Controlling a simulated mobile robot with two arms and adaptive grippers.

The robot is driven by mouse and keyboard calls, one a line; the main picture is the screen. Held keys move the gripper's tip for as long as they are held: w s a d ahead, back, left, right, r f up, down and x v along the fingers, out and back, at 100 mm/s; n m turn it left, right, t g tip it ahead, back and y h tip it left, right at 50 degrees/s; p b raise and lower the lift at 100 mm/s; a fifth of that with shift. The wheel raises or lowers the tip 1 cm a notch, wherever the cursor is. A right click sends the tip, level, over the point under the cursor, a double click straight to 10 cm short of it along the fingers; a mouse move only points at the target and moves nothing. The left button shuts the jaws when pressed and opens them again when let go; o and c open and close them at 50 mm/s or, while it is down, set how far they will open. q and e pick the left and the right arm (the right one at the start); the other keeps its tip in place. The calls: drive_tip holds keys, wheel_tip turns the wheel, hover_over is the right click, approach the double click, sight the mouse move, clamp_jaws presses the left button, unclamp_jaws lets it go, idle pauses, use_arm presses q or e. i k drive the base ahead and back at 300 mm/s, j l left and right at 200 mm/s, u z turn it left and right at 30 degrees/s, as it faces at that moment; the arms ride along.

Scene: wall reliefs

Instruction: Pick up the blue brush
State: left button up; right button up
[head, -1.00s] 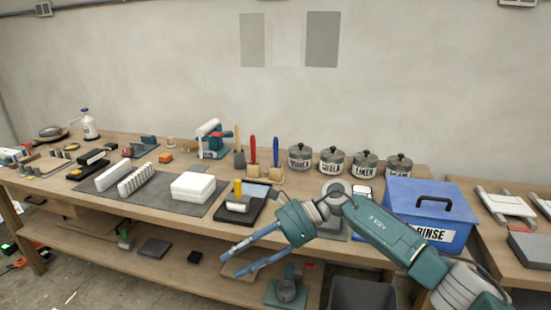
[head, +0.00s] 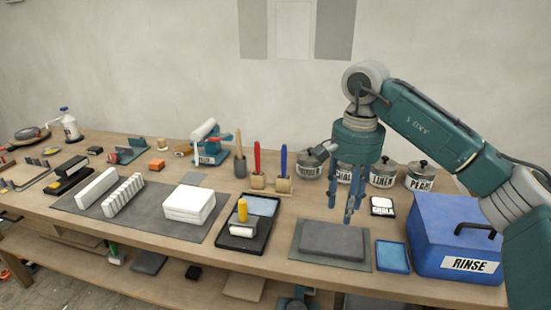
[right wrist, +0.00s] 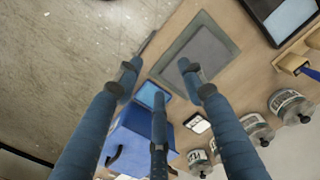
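The blue brush (head: 283,161) stands upright in a wooden block on the table, just right of a red brush (head: 257,158) in a similar block. Part of its blue handle also shows at the right edge of the right wrist view (right wrist: 311,73). My right gripper (head: 347,202) points down above the table, to the right of the blue brush and apart from it. Its three blue fingers (right wrist: 160,92) are spread, with nothing between them. My left gripper is not in view.
Labelled lidded jars (head: 382,173) stand behind my right gripper, partly hidden by it. Below it lies a dark grey slab (head: 333,240) on a mat. A blue RINSE box (head: 455,225) is at right. A black ink tray (head: 262,238) lies in front of the brushes.

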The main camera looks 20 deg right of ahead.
sight(284, 150)
drive_tip(key=i, duration=1.4)
